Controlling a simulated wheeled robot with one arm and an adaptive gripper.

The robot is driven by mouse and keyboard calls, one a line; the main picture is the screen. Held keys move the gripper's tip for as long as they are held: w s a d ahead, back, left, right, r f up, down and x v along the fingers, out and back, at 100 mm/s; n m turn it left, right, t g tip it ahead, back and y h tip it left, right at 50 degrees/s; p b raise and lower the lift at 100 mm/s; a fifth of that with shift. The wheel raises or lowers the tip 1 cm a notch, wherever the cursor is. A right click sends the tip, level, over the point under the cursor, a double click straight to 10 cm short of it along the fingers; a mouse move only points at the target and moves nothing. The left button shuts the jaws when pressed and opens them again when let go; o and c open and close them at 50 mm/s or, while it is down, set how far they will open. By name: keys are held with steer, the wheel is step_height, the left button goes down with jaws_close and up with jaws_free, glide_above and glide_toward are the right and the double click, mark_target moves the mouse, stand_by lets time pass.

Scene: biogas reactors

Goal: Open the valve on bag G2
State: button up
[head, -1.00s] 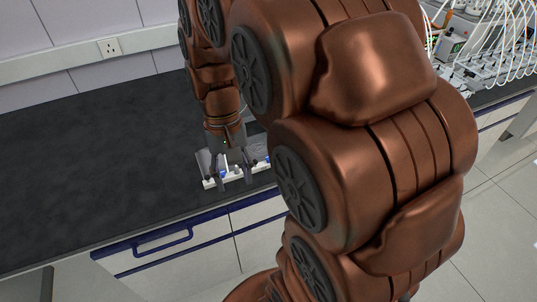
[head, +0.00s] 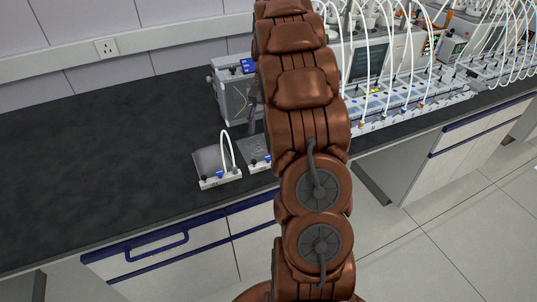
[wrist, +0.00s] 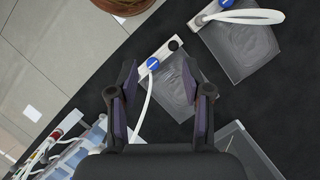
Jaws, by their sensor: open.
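Two clear flat bags, each with a white end bar and a blue valve, lie on the dark bench. In the wrist view, one bag (wrist: 176,92) has its blue valve (wrist: 153,63) and a black knob on the bar, and shows between my fingers. The other bag (wrist: 243,48) lies at the upper right with its blue valve (wrist: 226,3). The head view shows the left bag (head: 208,159) and, partly behind my arm, the right bag (head: 253,148). I cannot read which is G2. My gripper (wrist: 160,72) is open and empty; contact with the valve is not visible.
A grey boxed instrument (head: 230,95) stands behind the bags. A row of white-tubed units (head: 410,105) runs along the bench to the right. The bench (head: 90,160) is clear at the left. White tubes (wrist: 148,105) loop from the bags.

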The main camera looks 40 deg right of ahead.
steer(key=shift+m+y, duration=0.3)
steer(key=shift+m, duration=0.2)
steer(key=shift+s+d+f+p, duration=0.1)
steer(key=shift+d+f+p, duration=0.25)
steer(key=shift+f, duration=1.2)
steer(key=shift+s+d+f+p, duration=0.1)
steer(key=shift+d+f, duration=0.35)
steer(key=shift+f, duration=1.05)
steer(key=shift+s+d+f+p, duration=0.1)
steer(key=shift+d+f+p, duration=0.25)
steer(key=shift+f, duration=1.2)
steer(key=shift+a+f, duration=0.1)
steer(key=shift+f, duration=0.5)
jaws_close()
